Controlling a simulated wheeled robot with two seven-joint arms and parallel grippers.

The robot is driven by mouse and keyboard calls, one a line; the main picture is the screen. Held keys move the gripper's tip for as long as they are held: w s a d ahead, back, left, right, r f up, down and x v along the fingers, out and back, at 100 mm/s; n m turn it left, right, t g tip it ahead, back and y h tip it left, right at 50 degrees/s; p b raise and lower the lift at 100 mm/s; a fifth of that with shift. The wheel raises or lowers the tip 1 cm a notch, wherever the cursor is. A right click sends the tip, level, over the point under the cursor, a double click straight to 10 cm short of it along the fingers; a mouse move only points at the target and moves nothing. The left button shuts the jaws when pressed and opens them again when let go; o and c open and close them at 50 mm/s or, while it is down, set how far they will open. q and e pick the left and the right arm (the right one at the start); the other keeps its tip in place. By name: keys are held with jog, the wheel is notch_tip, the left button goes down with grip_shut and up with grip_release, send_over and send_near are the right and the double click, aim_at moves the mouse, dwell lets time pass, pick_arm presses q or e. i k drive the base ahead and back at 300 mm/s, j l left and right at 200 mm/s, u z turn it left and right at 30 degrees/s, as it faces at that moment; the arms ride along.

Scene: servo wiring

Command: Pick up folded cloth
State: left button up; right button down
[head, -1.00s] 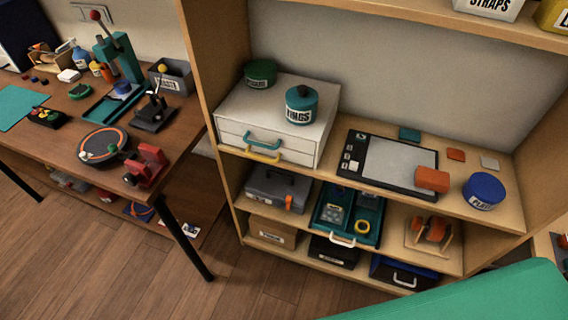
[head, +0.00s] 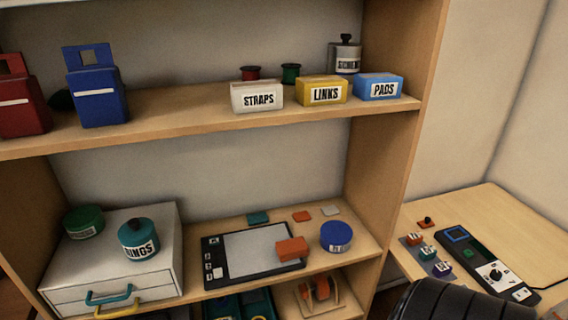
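I cannot make out a thing that is clearly a folded cloth in the head view. Small flat squares lie at the back of the middle shelf: a teal one (head: 258,217), an orange one (head: 301,216) and a grey one (head: 331,210). I cannot tell whether any of them is cloth. A thicker orange block (head: 292,248) rests on the right part of a black-framed grey board (head: 252,257). Neither of my grippers is in view.
A white drawer unit (head: 75,285) holds a teal tin (head: 138,239) and a green tin (head: 83,222). A blue tin (head: 336,237) stands right of the board. Labelled boxes (head: 257,97) line the upper shelf. A side table (head: 500,230) is at right, partly behind a dark ribbed object (head: 450,305).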

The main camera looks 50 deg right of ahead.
aim_at(286, 250)
jog(key=z, duration=1.5)
